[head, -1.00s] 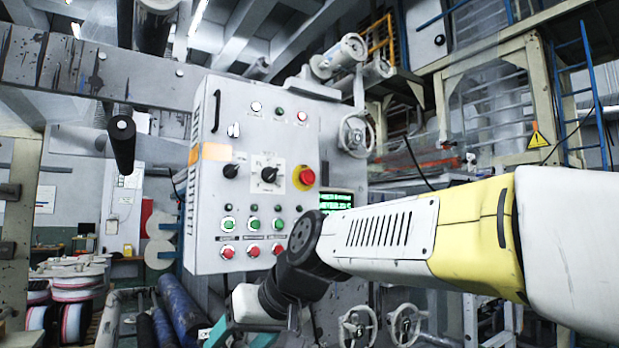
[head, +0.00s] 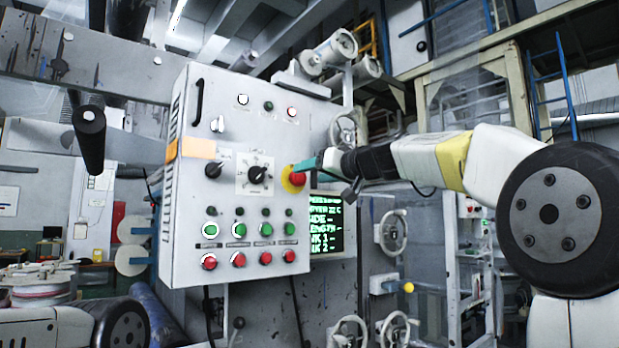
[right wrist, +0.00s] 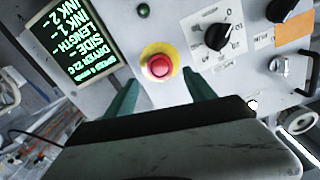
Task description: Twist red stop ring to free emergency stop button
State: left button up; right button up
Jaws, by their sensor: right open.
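The red emergency stop button (head: 297,178) sits on a yellow round backing (head: 288,186) at the right edge of the grey control panel (head: 185,262). In the right wrist view the red button (right wrist: 160,66) is seen head-on with its yellow ring (right wrist: 147,77) around it. My right gripper (head: 306,166) is at the button in the head view, its teal fingers partly overlapping it. In the right wrist view my right gripper (right wrist: 162,90) is open, one teal finger on each side below the button, with nothing between them. Contact cannot be told. My left gripper is out of view.
A black selector knob (head: 257,174) is left of the button. Rows of green and red buttons (head: 238,260) lie below. A screen with green text (head: 327,222) is at the panel's right. Handwheels (head: 392,231) stand further right.

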aim_at(301, 176)
jog(key=x, duration=0.5)
jog(key=shift+w+a, duration=0.15)
jog(key=shift+a, duration=0.05)
jog(key=c, duration=1.4)
